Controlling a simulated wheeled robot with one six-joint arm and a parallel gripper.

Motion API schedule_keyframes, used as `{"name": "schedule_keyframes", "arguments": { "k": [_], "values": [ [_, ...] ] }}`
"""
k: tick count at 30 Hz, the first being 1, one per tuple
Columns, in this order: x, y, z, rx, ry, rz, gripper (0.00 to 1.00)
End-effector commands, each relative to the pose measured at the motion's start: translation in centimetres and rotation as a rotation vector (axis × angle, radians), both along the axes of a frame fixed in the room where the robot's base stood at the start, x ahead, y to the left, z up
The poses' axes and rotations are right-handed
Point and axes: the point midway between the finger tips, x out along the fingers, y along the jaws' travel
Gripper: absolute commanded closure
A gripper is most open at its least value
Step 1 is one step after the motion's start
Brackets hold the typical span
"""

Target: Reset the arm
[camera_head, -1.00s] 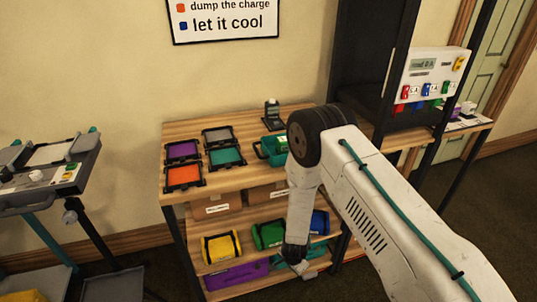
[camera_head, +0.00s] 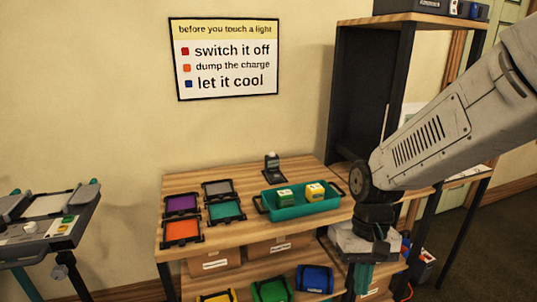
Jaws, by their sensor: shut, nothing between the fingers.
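My arm (camera_head: 450,125) comes in from the right edge and bends down at a dark round joint. My gripper (camera_head: 362,280) hangs below it, pointing down, in front of the right end of the wooden bench. Its fingers are shut and I see nothing held between them. The lower part of the fingers is small and dark against the shelf behind.
The bench (camera_head: 190,248) carries several coloured trays and a teal bin (camera_head: 301,211) holding a green and a yellow block. Coloured pouches lie on the shelf below. A dark rack (camera_head: 342,145) stands behind my arm. A grey cart (camera_head: 48,235) is at the left.

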Motion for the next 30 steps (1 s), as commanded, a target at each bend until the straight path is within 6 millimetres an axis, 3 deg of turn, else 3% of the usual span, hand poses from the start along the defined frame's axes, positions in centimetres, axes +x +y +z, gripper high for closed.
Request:
{"name": "schedule_keyframes", "arguments": {
  "k": [1,6,13,22,30],
  "values": [
    [-1.4,-0.9,1.8,-0.001,-0.012,0.015,1.0],
    [-5.9,-3.5,6.1,-0.018,-0.042,0.056,1.0],
    [-10.6,-6.2,10.1,-0.048,-0.171,0.033,1.0],
    [-12.6,-7.7,13.5,-0.053,-0.373,-0.027,1.0],
    [-12.6,-7.7,13.5,-0.053,-0.373,-0.027,1.0]
  ]
}}
